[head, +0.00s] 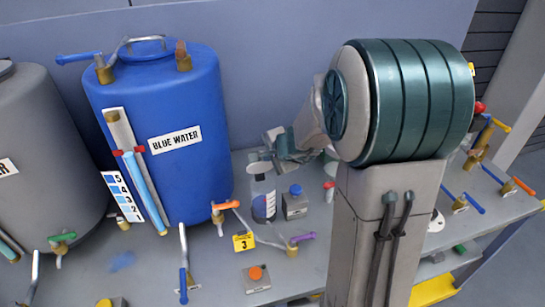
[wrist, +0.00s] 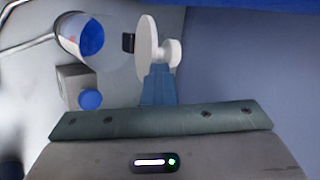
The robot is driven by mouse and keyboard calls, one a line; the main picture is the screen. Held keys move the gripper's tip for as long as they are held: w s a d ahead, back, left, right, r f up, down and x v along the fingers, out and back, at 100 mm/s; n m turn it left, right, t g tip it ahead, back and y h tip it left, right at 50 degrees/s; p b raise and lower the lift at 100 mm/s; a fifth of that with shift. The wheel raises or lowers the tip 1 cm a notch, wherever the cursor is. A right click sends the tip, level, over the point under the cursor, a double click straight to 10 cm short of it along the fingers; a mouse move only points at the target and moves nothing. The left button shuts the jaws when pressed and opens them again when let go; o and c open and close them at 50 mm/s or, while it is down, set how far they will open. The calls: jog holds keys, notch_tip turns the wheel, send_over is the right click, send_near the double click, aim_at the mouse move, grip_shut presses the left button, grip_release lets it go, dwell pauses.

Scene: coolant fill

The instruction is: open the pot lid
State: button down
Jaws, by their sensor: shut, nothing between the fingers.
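The clear pot (head: 263,196) with a pale band stands on the bench, right of the blue tank. In the wrist view the pot (wrist: 84,36) shows at the upper left, with blue inside. A white disc-shaped lid (wrist: 147,48) with a round knob (wrist: 171,54) is seen nearly edge-on at its right end, by a small black piece. I cannot tell whether the lid sits fully on the rim. My gripper (wrist: 160,84) is shut and empty; its fingers overlap the lid's lower edge in the picture, and contact is unclear. In the head view my gripper (head: 292,147) is just behind and right of the pot.
A grey block with a blue button (head: 295,190) stands right of the pot. The blue water tank (head: 165,120) is close on the left. Taps and an orange-button block (head: 255,275) are in front. A wall is behind.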

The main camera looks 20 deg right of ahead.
jog(key=shift+a+f, duration=0.2)
jog(key=shift+f, duration=0.1)
jog(key=shift+w+a+r+b, duration=0.1)
jog(key=shift+w+b, duration=0.1)
jog(key=shift+w, duration=0.9)
jog(key=shift+w+a+r+b, duration=0.1)
jog(key=shift+w+b, duration=0.05)
jog(key=shift+w, duration=0.9)
jog(key=shift+s, duration=0.1)
jog(key=shift+s+f+b, duration=0.25)
jog(key=shift+s+b, duration=0.35)
jog(key=shift+b, duration=0.05)
jog(key=shift+s, duration=0.25)
jog(key=s+d+r+p, duration=0.1)
jog(key=s+d+r, duration=0.1)
jog(key=r, duration=0.4)
jog(key=s+d+r+p, duration=0.2)
jog(key=s+r, duration=0.1)
jog(key=r, duration=0.4)
